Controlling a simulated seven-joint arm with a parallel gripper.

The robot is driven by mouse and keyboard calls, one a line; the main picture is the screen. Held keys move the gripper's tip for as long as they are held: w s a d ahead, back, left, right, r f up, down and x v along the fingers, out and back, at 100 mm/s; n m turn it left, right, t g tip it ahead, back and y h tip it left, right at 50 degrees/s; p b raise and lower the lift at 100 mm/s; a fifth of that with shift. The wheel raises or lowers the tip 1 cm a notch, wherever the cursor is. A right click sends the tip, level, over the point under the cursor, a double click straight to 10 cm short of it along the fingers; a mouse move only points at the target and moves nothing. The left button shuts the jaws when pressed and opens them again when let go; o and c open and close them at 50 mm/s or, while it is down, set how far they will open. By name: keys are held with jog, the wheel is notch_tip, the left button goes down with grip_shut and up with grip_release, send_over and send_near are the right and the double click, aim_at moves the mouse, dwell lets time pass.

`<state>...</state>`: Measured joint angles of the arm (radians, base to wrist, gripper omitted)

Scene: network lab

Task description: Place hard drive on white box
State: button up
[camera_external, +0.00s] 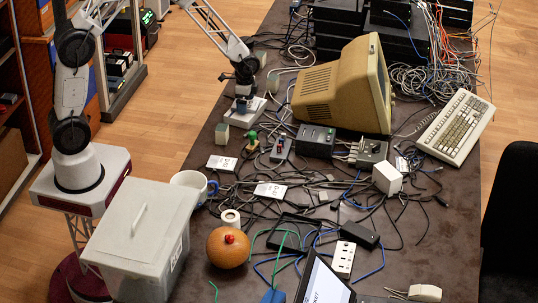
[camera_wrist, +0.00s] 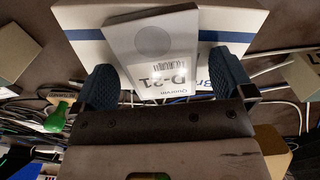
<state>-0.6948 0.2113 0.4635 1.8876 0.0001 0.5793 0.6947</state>
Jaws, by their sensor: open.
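The hard drive, a light grey flat block with a "D-21" label (camera_wrist: 155,48), lies on the white box (camera_wrist: 82,22), slightly turned against its edges, in the wrist view. The white box has a blue stripe and overhangs the drive on both sides. My gripper (camera_wrist: 166,82) is open, with one dark blue finger on each side of the drive's near end. I see a gap on the right side; contact on the left is unclear. In the external view my gripper (camera_external: 243,78) is low over the white box (camera_external: 255,107) at the table's left edge; the drive is hard to make out there.
Loose cables surround the box. A beige monitor (camera_external: 315,92) stands to its right. A green-topped item (camera_external: 252,138), a small pale block (camera_external: 222,133) and white labelled cards (camera_external: 222,163) lie nearer the camera.

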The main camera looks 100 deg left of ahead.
notch_tip(320, 180, up, 12)
dwell(0.6)
dwell(0.6)
jog(key=s+d+r, duration=0.2)
jog(key=d+r, duration=0.3)
jog(key=d, duration=0.4)
jog(key=s+d+r+t, duration=0.1)
jog(key=s+d+r, duration=0.1)
jog(key=d+r, duration=0.55)
jog(key=s+d+r, duration=0.2)
jog(key=d+r, duration=0.2)
jog(key=d, duration=0.7)
jog(key=s+d+r, duration=0.2)
jog(key=s+d, duration=0.7)
jog(key=s+d+r+t, duration=0.1)
jog(key=s+d+r, duration=0.1)
jog(key=s+d, duration=0.7)
jog(key=shift+s+t, duration=0.25)
jog(key=shift+t, duration=0.05)
